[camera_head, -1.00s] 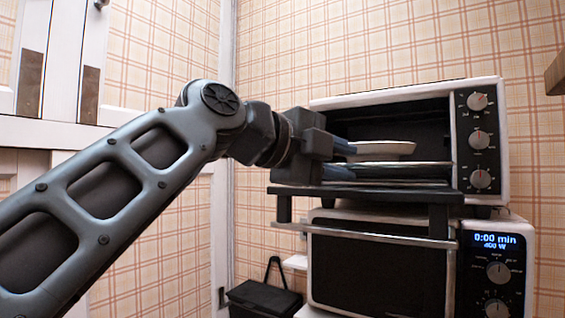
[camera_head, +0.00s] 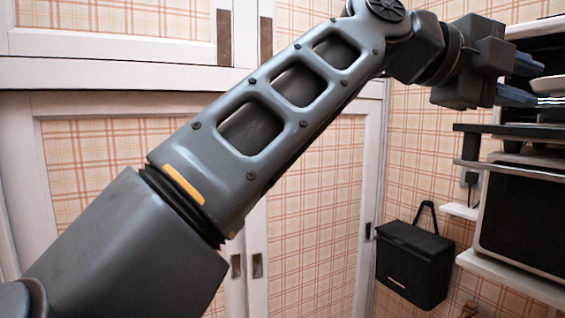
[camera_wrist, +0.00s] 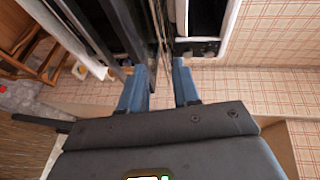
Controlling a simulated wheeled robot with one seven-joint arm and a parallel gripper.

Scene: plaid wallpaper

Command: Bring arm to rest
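My gripper (camera_head: 529,81) is at the upper right of the head view, in front of the toaster oven (camera_head: 535,28). Its two blue fingers are apart, and I see nothing held. In the wrist view, the fingers also stand apart with a gap between the tips (camera_wrist: 159,68). My arm reaches from the lower left up to the gripper.
The oven's dark lowered door (camera_head: 490,129) is below the gripper. The microwave (camera_head: 525,215) stands under it on a white shelf. A black bag-like box (camera_head: 415,262) hangs low to its left. White-framed doors (camera_head: 315,230) fill the area behind my arm.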

